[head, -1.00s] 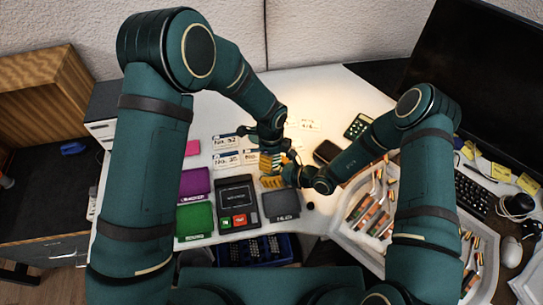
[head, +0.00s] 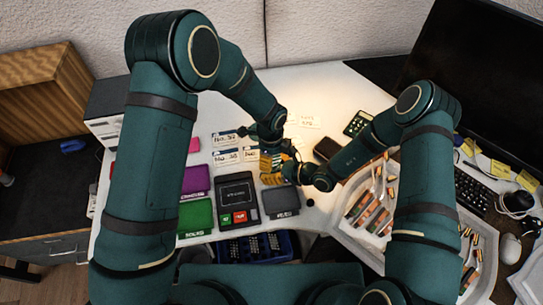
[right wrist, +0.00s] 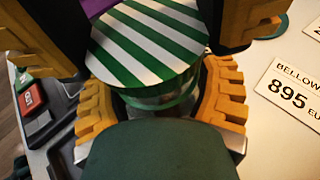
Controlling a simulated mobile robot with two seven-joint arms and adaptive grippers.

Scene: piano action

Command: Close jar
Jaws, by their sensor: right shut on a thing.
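The jar (right wrist: 160,104) shows in the right wrist view, with a green-and-white striped lid (right wrist: 150,45) directly over its top. I cannot tell whether the lid is fully seated. My right gripper (right wrist: 160,108) has its yellow pads on both sides of the jar body and is shut on it. My left gripper's dark fingers with yellow pads stand at both sides of the lid in that view; whether they press on it is unclear. In the head view my left gripper (head: 271,158) and right gripper (head: 291,172) meet over the desk, and they hide the jar.
A card terminal (head: 237,200) and a dark grey pad (head: 281,201) lie in front of the grippers. Price cards (head: 228,155) lie to the left. A pale tray (head: 343,226) with pens is at right. A blue bin (head: 250,247) sits at the front edge.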

